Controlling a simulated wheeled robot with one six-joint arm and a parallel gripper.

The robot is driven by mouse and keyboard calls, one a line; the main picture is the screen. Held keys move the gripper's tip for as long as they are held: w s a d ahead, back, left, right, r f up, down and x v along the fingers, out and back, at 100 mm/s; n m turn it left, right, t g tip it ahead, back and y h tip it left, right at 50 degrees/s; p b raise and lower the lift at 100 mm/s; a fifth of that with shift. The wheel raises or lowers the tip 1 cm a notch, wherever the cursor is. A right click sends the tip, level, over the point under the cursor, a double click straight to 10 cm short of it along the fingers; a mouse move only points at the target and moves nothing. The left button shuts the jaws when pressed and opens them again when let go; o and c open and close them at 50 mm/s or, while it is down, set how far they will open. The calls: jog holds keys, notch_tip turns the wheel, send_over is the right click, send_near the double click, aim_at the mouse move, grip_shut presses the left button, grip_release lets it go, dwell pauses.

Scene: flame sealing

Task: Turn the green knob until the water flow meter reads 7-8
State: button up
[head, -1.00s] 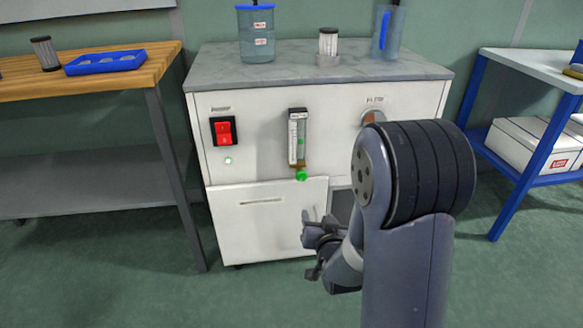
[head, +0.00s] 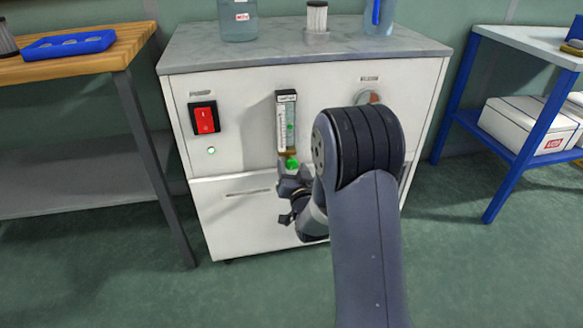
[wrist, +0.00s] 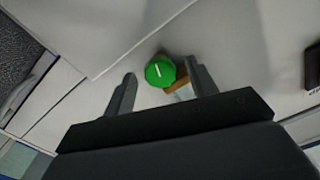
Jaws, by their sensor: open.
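The green knob (head: 291,164) sits at the bottom of the upright water flow meter (head: 285,125) on the white cabinet's front. The meter has a clear tube with a green float; its scale is too small to read. My gripper (head: 290,190) is just below the knob in the head view. In the wrist view the green knob (wrist: 160,71), with a white line on its face, lies ahead between the two fingertips of my open gripper (wrist: 160,78). The fingers look apart from the knob. A brass-coloured part (wrist: 178,80) shows beside it.
A round fitting (head: 368,97) is partly behind my arm. A wooden table (head: 80,65) stands left, a blue-framed table (head: 530,118) right.

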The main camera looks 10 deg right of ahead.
jog(key=shift+w, duration=1.05)
jog(key=shift+c, duration=0.3)
jog(key=c, duration=0.9)
